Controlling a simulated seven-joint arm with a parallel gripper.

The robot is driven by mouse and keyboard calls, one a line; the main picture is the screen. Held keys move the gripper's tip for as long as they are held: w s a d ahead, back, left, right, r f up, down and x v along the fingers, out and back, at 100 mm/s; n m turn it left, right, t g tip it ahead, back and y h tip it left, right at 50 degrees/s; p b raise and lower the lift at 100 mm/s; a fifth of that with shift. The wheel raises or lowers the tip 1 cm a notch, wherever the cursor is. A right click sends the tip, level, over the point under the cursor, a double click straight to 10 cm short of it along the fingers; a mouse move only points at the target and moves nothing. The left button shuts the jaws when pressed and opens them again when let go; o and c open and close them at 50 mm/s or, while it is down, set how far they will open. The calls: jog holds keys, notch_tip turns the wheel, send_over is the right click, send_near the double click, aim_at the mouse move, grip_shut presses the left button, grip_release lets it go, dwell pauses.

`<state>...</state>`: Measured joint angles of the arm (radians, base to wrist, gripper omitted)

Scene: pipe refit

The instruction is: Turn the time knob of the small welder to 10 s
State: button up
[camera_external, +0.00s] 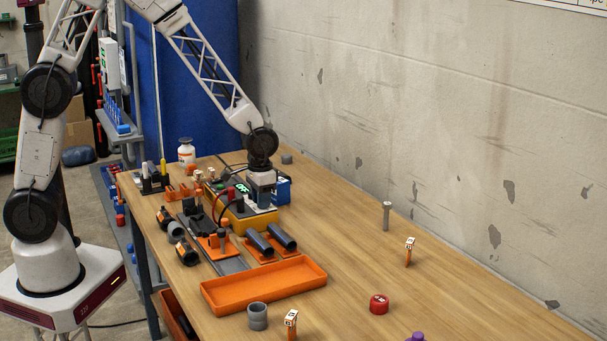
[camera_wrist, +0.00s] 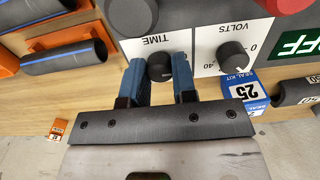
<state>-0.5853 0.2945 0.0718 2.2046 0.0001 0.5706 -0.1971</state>
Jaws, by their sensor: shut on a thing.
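The small welder (camera_external: 240,216) sits on the bench as a yellow-orange unit with a grey top panel. In the wrist view its panel shows upside down. The time knob (camera_wrist: 160,67), small, round and black, sits on a white plate marked TIME (camera_wrist: 157,41). My gripper (camera_wrist: 160,72) has its two blue fingers on either side of this knob and is shut on it. The fingers hide the scale around the knob, and I cannot read its setting. In the external view my gripper (camera_external: 263,194) is over the welder, pointing down, and the knob is hidden.
The volts knob (camera_wrist: 232,54) is close to the right finger, and a larger dark knob (camera_wrist: 132,14) is above the left. A seal kit box (camera_wrist: 246,91) and black pipes (camera_wrist: 65,58) are near. An orange tray (camera_external: 264,286) lies in front. The bench's right side is mostly free.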

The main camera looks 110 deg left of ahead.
jog(key=shift+m, duration=0.3)
jog(key=m, duration=0.4)
jog(key=shift+m, duration=1.6)
jog(key=o, duration=0.9)
jog(key=shift+r, duration=0.1)
jog(key=shift+r, duration=3.85)
